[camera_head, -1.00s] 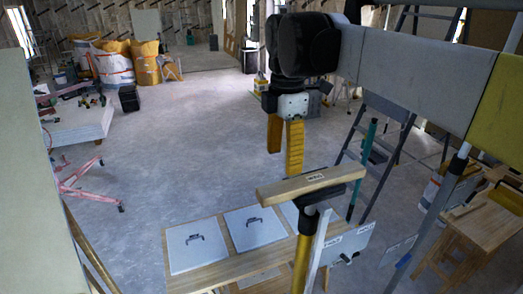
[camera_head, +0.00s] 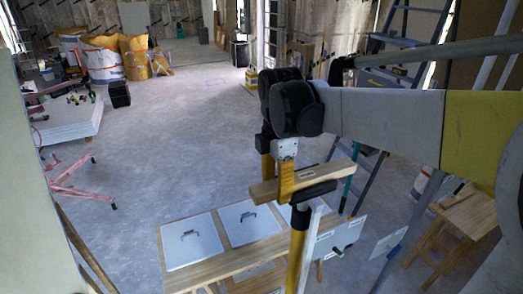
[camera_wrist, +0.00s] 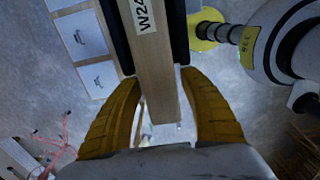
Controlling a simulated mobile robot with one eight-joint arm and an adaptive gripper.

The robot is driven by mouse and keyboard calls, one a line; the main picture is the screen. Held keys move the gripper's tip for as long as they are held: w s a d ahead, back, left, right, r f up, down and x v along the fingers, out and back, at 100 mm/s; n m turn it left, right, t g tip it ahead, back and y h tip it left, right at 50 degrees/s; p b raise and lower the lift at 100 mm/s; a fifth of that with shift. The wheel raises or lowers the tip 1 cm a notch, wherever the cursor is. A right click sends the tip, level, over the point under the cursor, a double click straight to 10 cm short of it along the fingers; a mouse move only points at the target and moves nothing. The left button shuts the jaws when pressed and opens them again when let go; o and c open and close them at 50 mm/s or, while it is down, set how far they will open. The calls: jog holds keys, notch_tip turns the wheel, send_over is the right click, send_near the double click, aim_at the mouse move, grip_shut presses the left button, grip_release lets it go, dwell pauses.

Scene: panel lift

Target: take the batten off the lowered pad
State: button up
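The batten (camera_head: 265,192) is a pale wooden bar lying across the dark pad (camera_head: 318,192) on top of a yellow pole. In the wrist view the batten (camera_wrist: 160,75) runs down the middle with a white label, and dark pad edges (camera_wrist: 180,35) show on either side of it. My gripper (camera_head: 277,180) is lowered over the batten's left part, with one yellow finger in front of it and the other behind, partly hidden. In the wrist view the fingers (camera_wrist: 160,78) straddle the batten, spread apart. Firm contact is not clear.
A wooden bench with white panels (camera_head: 190,243) stands below left of the pole. A stepladder (camera_head: 385,150) and a wooden stool (camera_head: 460,218) are to the right. Open concrete floor (camera_head: 170,140) lies to the left and behind.

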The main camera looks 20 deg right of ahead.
jog(key=c, duration=0.9)
jog(key=shift+r, duration=0.1)
